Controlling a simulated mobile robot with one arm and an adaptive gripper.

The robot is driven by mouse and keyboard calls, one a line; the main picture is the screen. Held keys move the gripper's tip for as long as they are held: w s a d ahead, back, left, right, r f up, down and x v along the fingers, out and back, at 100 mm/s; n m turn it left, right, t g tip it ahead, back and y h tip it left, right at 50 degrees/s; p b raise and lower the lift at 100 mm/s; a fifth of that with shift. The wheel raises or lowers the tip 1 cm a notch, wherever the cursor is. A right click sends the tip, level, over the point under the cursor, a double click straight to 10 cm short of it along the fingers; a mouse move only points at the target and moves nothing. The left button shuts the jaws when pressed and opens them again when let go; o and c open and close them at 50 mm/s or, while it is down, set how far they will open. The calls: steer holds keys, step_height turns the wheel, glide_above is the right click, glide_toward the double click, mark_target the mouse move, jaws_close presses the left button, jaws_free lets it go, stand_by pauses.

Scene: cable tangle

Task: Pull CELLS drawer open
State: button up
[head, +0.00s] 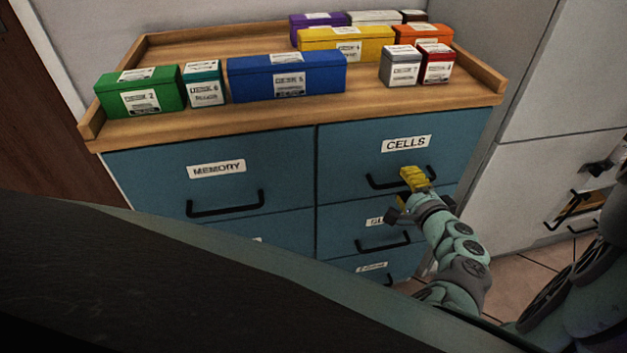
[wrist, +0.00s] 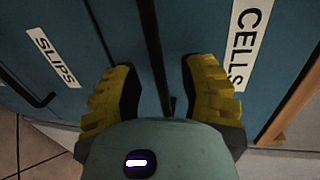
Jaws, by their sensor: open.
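The CELLS drawer (head: 350,150) is the blue top right drawer of the cabinet, and its front looks flush and closed. Its dark bar handle (head: 378,184) lies below the white CELLS label (head: 407,143). My gripper (head: 415,178) is at the right part of this handle in the head view, hiding some of it. In the wrist view, my gripper (wrist: 160,80) is open, with one yellow finger on each side of the dark handle (wrist: 153,50). Gaps show between the handle and both fingers.
The SLIPS drawer, with its label (wrist: 53,57), is below CELLS. The MEMORY drawer (head: 140,175) is to the left. Several labelled boxes, such as a blue box (head: 287,77), stand on the wooden top (head: 205,122). A pale cabinet (head: 530,190) stands on the right.

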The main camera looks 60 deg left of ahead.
steer(key=shift+w+a+f, duration=0.15)
steer(key=shift+w+a, duration=0.05)
steer(key=shift+a, duration=0.5)
jaws_close()
steer(key=shift+d, duration=0.1)
